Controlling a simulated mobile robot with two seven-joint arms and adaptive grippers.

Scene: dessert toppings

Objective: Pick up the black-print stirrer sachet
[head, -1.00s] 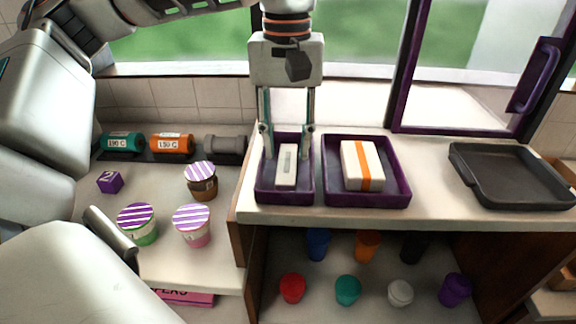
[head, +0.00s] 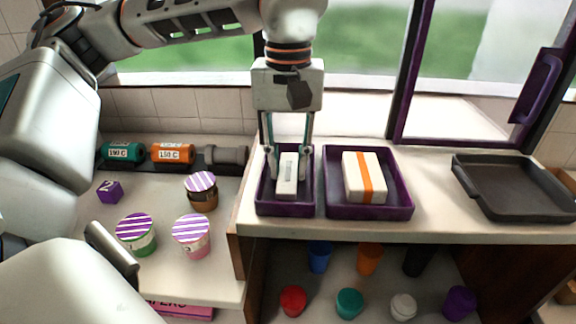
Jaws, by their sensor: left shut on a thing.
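The stirrer sachet (head: 288,188) is a narrow white packet with a dark grey printed strip. It is in the left purple tray (head: 285,211) on the raised counter. My left gripper (head: 288,177) reaches down from above into this tray. Its two fingers are on either side of the sachet's upper part and shut on it. Whether the sachet is clear of the tray floor cannot be told. My right gripper is not in view.
A second purple tray (head: 368,212) holds a white packet with an orange band (head: 365,178). A dark baking tray (head: 515,190) lies at the right. Several coloured cups fill the shelf below.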

